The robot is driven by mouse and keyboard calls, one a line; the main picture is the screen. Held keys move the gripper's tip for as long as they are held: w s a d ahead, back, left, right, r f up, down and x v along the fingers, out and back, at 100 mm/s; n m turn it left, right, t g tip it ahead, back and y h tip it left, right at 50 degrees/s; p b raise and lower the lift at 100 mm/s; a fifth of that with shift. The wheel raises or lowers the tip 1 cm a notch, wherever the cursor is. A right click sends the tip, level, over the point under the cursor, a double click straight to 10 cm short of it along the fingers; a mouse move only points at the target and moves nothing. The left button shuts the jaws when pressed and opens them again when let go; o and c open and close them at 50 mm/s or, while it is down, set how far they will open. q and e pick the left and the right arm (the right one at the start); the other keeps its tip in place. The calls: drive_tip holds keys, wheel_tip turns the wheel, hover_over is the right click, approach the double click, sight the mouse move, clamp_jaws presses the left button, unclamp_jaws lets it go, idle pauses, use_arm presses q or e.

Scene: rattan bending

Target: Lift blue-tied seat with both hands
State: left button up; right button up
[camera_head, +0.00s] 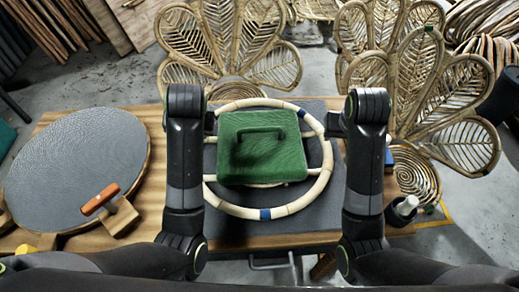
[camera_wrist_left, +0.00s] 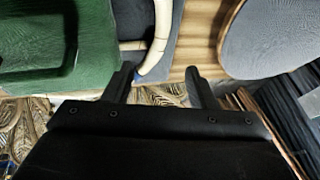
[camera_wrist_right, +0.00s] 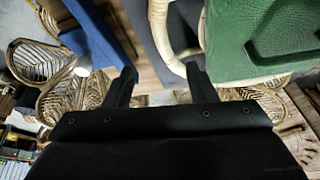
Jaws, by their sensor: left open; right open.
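The blue-tied seat is a pale round rattan ring (camera_head: 290,208) with blue ties at its front and back, lying on a dark mat on the workbench. A green block with a handle (camera_head: 290,160) sits over its middle. My left gripper (camera_head: 211,122) is at the ring's left side, partly hidden by my arm. In the left wrist view its open fingers (camera_wrist_left: 160,68) have a stretch of the ring (camera_wrist_left: 160,40) near and between their tips. My right gripper (camera_head: 334,122) is at the ring's right side. Its open fingers (camera_wrist_right: 160,68) face the ring (camera_wrist_right: 172,45). I cannot tell whether either touches it.
A grey round panel (camera_head: 75,165) lies at the left of the wooden bench (camera_head: 400,225), with an orange-handled tool (camera_head: 100,200) in front. A small dark container (camera_head: 402,210) stands at the right. Fan-shaped rattan backs (camera_head: 225,50) stand behind the bench.

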sight(328, 149)
use_arm(q)
drive_tip(key=x, duration=1.7)
drive_tip(key=shift+w+a+f, duration=0.15)
drive_tip(key=shift+w+f, duration=0.1)
drive_tip(key=shift+w, duration=0.05)
use_arm(e)
drive_tip(key=x, duration=1.7)
drive_tip(key=shift+w+f, duration=0.2)
drive_tip(key=shift+f, duration=0.1)
use_arm(q)
clamp_jaws()
use_arm(e)
clamp_jaws()
use_arm(q)
drive_tip(key=shift+r, duration=0.1)
use_arm(e)
drive_tip(key=shift+r, duration=0.1)
